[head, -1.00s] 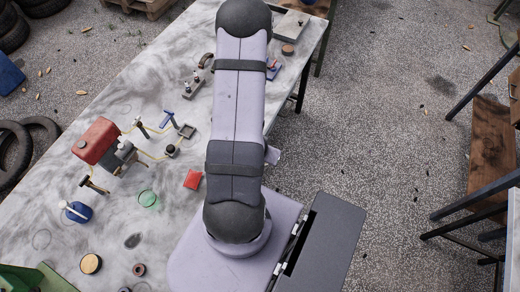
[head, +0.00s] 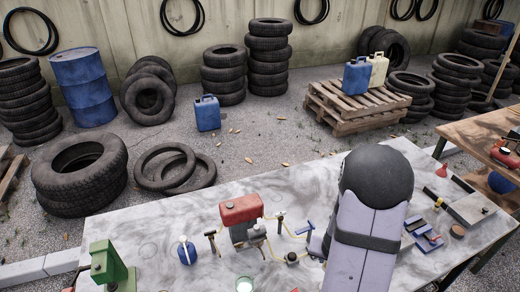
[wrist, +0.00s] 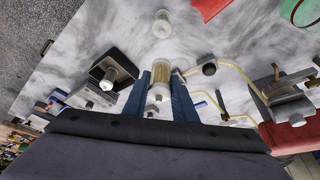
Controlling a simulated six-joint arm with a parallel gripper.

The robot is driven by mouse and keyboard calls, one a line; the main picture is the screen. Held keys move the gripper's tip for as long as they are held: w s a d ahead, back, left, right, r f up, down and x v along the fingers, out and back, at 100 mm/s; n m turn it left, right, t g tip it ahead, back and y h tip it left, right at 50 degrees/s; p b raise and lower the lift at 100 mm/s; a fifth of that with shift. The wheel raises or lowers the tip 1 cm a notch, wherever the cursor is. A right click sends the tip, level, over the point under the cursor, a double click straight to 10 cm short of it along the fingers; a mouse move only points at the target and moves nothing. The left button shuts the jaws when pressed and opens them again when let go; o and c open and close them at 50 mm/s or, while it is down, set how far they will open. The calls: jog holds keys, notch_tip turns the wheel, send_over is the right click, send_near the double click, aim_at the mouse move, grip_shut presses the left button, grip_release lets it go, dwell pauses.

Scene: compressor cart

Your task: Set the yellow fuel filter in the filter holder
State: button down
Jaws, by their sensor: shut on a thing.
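In the wrist view, the yellow fuel filter (wrist: 162,74), a clear cylinder with a yellow pleated core and pale ends, stands between the two blue fingers of my gripper (wrist: 161,93). The fingers are shut on its sides. Left of it is a dark square block with a pale metal post (wrist: 112,73); I cannot tell for sure whether this is the filter holder. A yellow hose (wrist: 237,76) with a black end fitting (wrist: 208,69) lies just right of the filter. In the head view my arm hides the gripper and the filter.
A red tank (head: 240,208) on a small engine stands left of my arm, with a blue jug (head: 186,250) and a green press (head: 106,266) further left. A blue-handled part (head: 305,228) is close by the arm. A pale cylinder (wrist: 162,23) is ahead of the filter.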

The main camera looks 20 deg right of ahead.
jog(key=w+a+r+n+t+y+b, duration=0.1)
jog(key=w+a+r+n, duration=0.4)
jog(key=a, duration=0.3)
jog(key=w+a+r+n+y, duration=0.2)
jog(key=w+a+r+n, duration=0.3)
jog(key=a, duration=0.4)
jog(key=s+d+f+m+h+b, duration=0.15)
jog(key=d+f+m+b, duration=0.35)
jog(key=d+f+b, duration=0.7)
jog(key=w+d+r+m+b, duration=0.1)
jog(key=w+d+r, duration=0.1)
jog(key=d, duration=0.6)
jog(key=w+d+r+b, duration=0.1)
jog(key=w+d+r, duration=0.15)
jog(key=d, duration=0.55)
jog(key=s+a+r+n+y, duration=0.1)
jog(key=a+r+n+y, duration=0.2)
jog(key=n, duration=0.6)
jog(key=a+r, duration=0.2)
jog(key=a, duration=0.1)
jog(key=shift+a+r, duration=0.3)
